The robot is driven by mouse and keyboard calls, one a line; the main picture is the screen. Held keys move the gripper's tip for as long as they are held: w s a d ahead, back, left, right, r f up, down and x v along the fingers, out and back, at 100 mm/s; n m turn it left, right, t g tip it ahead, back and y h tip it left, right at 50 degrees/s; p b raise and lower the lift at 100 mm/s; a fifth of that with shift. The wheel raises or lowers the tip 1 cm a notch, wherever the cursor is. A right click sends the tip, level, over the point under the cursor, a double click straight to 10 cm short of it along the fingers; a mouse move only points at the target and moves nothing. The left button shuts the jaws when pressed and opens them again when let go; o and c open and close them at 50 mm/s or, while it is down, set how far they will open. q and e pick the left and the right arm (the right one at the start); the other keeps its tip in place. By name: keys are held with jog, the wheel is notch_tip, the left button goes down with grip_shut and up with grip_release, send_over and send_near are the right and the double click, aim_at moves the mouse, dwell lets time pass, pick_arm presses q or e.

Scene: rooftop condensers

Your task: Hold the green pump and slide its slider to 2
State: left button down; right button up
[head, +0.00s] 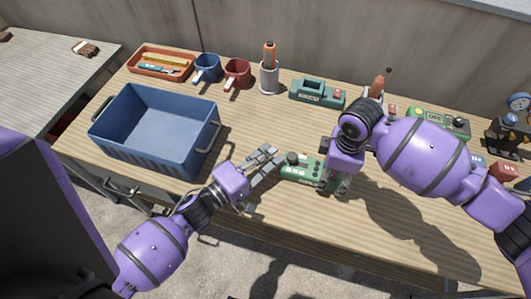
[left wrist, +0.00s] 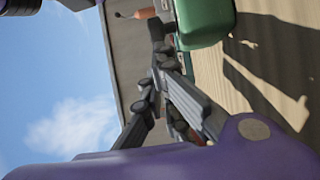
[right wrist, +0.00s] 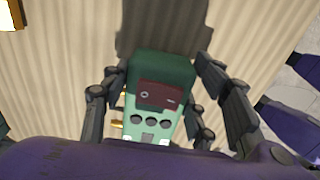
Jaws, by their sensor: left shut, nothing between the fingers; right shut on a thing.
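The green pump (head: 300,170) lies on the workbench near its front edge, with a dark knob (head: 291,158) at its left end. My right gripper (head: 338,182) is shut on the pump from above. In the right wrist view the pump's green body (right wrist: 160,68) with a dark red panel sits between the fingers (right wrist: 160,100). My left gripper (head: 268,158) is shut and empty just left of the pump, close to the knob. In the left wrist view its fingertips (left wrist: 162,62) are near the pump's green body (left wrist: 205,20). I cannot read the slider's position.
A blue crate (head: 155,168) stands at the left. An orange tray (head: 160,62), a blue mug (head: 207,68), a red mug (head: 237,73), a white holder (head: 269,77) and another green device (head: 316,93) line the back.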

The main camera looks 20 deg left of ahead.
pick_arm(q)
jog(key=shift+d, duration=1.1)
jog(key=shift+a, duration=0.1)
jog(key=a, duration=0.1)
jog(key=s+a, duration=0.1)
jog(key=a, duration=0.1)
jog(key=s+a, duration=0.1)
jog(key=shift+a+f, duration=0.15)
jog(key=shift+a, duration=0.05)
jog(key=v, duration=0.9)
jog(key=shift+d, duration=0.1)
pick_arm(e)
jog(key=o, duration=1.8)
